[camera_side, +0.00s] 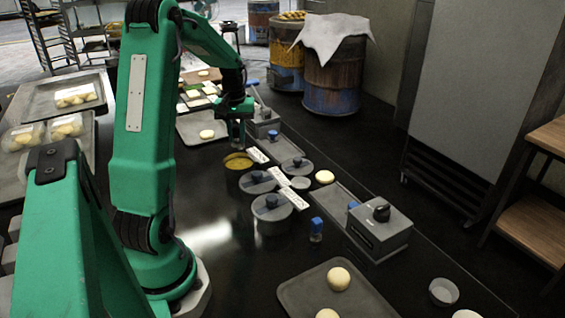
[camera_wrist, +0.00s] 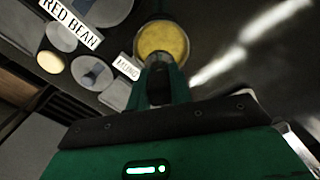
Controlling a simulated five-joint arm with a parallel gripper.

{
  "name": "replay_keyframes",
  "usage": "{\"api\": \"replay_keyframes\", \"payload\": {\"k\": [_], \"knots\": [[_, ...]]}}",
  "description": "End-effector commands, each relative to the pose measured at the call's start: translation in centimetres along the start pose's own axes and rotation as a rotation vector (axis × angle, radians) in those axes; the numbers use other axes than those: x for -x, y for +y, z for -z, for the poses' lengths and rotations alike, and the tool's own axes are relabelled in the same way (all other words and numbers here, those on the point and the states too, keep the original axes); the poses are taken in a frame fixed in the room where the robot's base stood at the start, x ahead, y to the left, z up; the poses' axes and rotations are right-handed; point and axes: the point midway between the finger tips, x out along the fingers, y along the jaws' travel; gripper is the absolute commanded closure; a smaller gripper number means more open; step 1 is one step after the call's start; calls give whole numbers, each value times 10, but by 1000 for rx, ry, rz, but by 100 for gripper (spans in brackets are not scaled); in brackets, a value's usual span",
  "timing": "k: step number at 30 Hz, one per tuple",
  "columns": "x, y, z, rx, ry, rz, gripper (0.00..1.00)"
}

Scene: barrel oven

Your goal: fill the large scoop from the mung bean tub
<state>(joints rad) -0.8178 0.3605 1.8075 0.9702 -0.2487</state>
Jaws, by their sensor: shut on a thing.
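The mung bean tub is likely the open round tub (camera_side: 238,163) with yellow contents in the side view; its label is not readable there. In the wrist view a yellow-filled round shape (camera_wrist: 162,40) lies just past my fingertips. My gripper (camera_side: 237,122) points down above the open tub. It is shut on a greyish thing, taken as the large scoop (camera_side: 237,138), whose lower end reaches toward the tub's rim. My gripper's fingers also show in the wrist view (camera_wrist: 158,78). Whether the scoop touches or holds beans is hard to tell.
A grey boxy device (camera_side: 379,232) and a dough tray (camera_side: 345,290) are nearer. Dark counter is clear left of the tubs.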

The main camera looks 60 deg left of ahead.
Motion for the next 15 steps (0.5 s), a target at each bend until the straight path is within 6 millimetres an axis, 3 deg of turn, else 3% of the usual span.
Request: {"api": "replay_keyframes", "payload": {"k": [15], "knots": [[-10,-2,1,3,-3,1,100]]}}
